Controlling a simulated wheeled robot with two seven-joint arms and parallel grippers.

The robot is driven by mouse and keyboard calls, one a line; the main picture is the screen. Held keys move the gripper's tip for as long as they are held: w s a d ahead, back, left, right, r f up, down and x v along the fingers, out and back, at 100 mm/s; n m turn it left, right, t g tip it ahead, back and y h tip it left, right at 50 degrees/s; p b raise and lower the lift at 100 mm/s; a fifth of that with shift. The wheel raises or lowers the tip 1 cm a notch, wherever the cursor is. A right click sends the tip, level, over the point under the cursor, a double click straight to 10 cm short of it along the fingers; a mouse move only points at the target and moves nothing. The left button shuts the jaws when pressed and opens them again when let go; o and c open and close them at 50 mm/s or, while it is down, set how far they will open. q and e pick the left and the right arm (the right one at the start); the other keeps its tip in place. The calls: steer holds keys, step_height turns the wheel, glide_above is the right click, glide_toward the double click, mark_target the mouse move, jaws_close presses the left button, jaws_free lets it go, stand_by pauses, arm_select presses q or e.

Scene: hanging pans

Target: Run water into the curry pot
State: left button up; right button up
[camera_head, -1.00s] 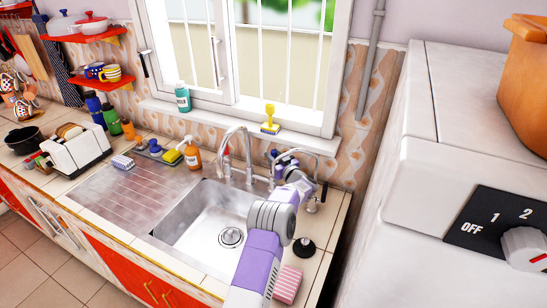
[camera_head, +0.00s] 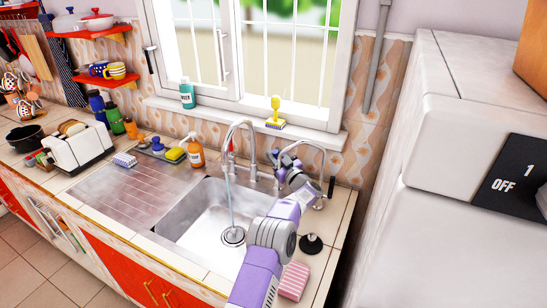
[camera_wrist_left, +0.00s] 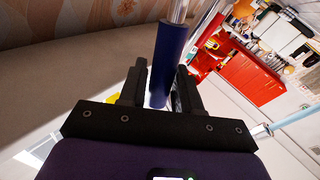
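No pot stands in the sink (camera_head: 205,218). A dark pot (camera_head: 25,139) is on the counter at the far left, and an orange vessel (camera_head: 533,62) is cut off at the right edge; I cannot tell which is the curry pot. A thin stream of water (camera_head: 230,200) falls from the tap (camera_head: 240,126) into the empty sink. My left gripper (camera_head: 285,160) is at the tap's right side. In the left wrist view a blue tap handle (camera_wrist_left: 170,55) lies between its fingers; whether they squeeze it is unclear. My right gripper is out of view.
A white appliance (camera_head: 440,225) rises at the right. The drainboard (camera_head: 130,192) is mostly clear.

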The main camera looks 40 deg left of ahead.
arm_select(q)
steer(key=shift+o, duration=0.9)
steer(key=shift+d, duration=0.1)
steer(key=v, duration=0.7)
steer(key=shift+d+p, duration=0.2)
steer(key=shift+p, duration=0.1)
steer(key=shift+s+f, duration=0.1)
steer(key=shift+s, duration=0.05)
